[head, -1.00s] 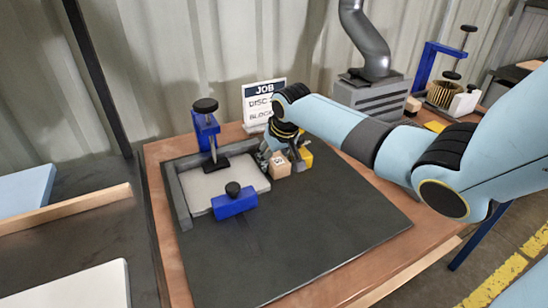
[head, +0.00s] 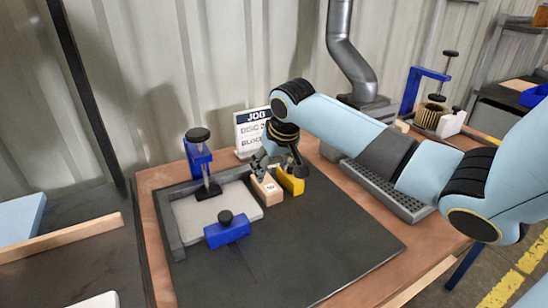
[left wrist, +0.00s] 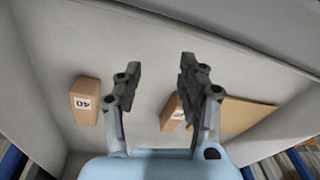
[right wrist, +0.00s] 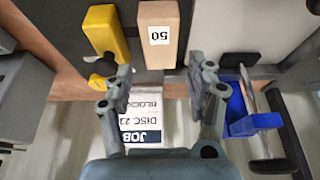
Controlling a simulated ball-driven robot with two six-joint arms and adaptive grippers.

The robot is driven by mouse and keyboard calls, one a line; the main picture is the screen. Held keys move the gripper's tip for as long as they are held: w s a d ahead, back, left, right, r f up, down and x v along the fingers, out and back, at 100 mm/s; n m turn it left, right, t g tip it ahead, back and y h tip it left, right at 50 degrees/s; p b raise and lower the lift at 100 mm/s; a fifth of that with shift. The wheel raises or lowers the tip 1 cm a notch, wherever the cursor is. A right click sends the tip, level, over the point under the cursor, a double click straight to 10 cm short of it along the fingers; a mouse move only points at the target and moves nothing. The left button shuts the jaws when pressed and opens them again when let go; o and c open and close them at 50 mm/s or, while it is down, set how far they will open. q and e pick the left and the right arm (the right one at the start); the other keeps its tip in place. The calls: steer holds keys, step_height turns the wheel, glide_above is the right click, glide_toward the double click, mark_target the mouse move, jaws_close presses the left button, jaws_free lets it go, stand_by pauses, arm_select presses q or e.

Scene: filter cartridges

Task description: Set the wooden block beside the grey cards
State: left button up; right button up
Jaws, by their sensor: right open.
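The wooden block (head: 267,190), labelled 50, lies on the dark mat close to the right edge of a light grey flat slab (head: 190,222), which may be the grey cards. It also shows in the right wrist view (right wrist: 158,38). A yellow block (head: 291,181) lies just to its right. My right gripper (right wrist: 160,72) is open, its fingertips apart at the block's near end; in the head view (head: 270,163) it is just behind the block. My left gripper (left wrist: 157,75) is open and empty above a grey surface with two wooden blocks, one (left wrist: 87,102) labelled 40.
Blue clamps (head: 227,231) hold the slab in a dark grey corner frame (head: 170,240). A JOB sign (head: 250,130) stands behind. A grey grated unit (head: 392,190) is under my right arm. The mat's front (head: 300,250) is clear.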

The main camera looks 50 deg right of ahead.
steer(key=v, duration=0.3)
steer(key=shift+s+r, duration=0.1)
steer(key=shift+r, duration=0.15)
steer(key=shift+d, duration=0.1)
